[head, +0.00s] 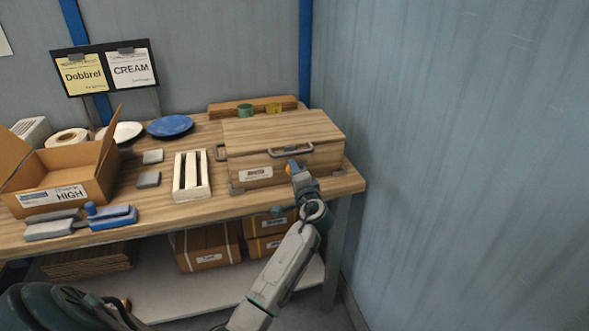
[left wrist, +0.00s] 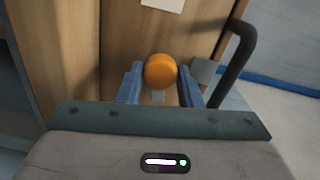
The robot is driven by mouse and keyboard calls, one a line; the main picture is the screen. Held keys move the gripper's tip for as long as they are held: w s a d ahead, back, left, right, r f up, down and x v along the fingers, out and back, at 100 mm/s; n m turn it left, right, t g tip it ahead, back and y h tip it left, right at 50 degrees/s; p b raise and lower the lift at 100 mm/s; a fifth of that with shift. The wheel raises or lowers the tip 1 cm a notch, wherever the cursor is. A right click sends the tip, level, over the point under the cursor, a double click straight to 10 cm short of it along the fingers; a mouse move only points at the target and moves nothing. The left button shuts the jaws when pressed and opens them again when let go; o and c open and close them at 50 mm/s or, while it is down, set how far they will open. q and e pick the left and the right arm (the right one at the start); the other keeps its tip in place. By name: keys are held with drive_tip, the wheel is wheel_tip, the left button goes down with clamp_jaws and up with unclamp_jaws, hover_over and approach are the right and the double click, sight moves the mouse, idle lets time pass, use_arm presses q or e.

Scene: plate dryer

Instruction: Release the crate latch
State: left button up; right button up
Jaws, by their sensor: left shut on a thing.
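The wooden crate (head: 320,157) stands at the right end of the workbench with its lid (head: 280,130) down. It has a grey handle (head: 290,149) and a white label (head: 255,174) on the front. My left gripper (head: 294,172) is at the crate's front, below the handle. In the left wrist view, my left gripper (left wrist: 160,88) is shut on a round orange latch knob (left wrist: 160,71), with one blue finger on each side. The crate front (left wrist: 70,50) fills the background there. The latch parts behind the knob are mostly hidden. My right gripper is not seen.
A white slotted rack (head: 191,178) stands left of the crate. An open cardboard box (head: 70,163), a blue plate (head: 170,126) and a blue tool (head: 112,218) are further left. Boxes (head: 207,247) sit on the lower shelf. A wall (head: 450,150) rises to the right.

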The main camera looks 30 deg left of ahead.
use_arm(q)
drive_tip(key=shift+m+p, duration=0.3)
drive_tip(key=shift+m, duration=0.4)
drive_tip(key=shift+f, duration=0.1)
drive_tip(key=o, duration=0.9)
drive_tip(key=shift+m, duration=0.3)
drive_tip(key=b+v, duration=0.2)
drive_tip(key=v, duration=0.9)
drive_tip(key=shift+w, duration=0.1)
